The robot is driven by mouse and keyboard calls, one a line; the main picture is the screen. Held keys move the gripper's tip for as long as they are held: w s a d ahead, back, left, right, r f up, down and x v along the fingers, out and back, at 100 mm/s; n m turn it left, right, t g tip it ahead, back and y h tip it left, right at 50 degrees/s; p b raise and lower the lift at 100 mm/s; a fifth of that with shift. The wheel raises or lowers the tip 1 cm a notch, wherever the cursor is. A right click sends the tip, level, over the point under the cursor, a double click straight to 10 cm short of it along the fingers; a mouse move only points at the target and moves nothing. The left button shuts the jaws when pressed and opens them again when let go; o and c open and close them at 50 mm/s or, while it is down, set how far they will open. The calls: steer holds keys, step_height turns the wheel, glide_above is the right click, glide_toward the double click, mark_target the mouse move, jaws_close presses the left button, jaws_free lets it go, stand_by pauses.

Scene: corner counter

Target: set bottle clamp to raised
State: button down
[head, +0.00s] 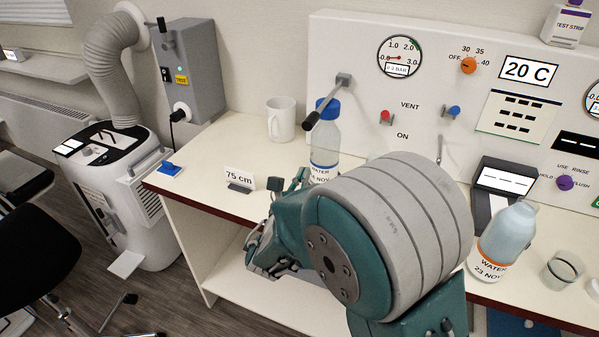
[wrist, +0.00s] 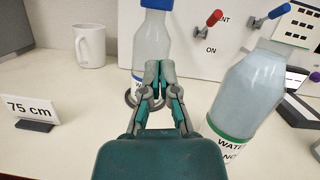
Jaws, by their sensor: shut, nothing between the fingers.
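The bottle clamp (head: 325,104) is a grey bracket on the white wall panel with a dark lever slanting down to the left, its black knob beside the blue cap of a water bottle (head: 325,140). The clamp cannot be made out in the wrist view. The blue-capped bottle also shows in the wrist view (wrist: 153,40), upright behind the fingers. My gripper (wrist: 158,66) is shut and empty, its tips in front of this bottle in the picture. Whether they touch it I cannot tell. In the head view my arm hides the fingertips.
A white mug (head: 281,119) and a "75 cm" sign (head: 239,178) stand on the counter at left. A green-banded bottle (wrist: 245,95) is close on the right in the wrist view. An orange-banded bottle (head: 505,240) and a glass (head: 563,270) stand further right.

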steer(key=w+d+r, duration=0.1)
steer(key=w+r, duration=0.4)
steer(key=w, duration=0.1)
steer(key=shift+w+r, duration=0.25)
steer(key=shift+w, duration=0.05)
steer(key=shift+d, duration=0.1)
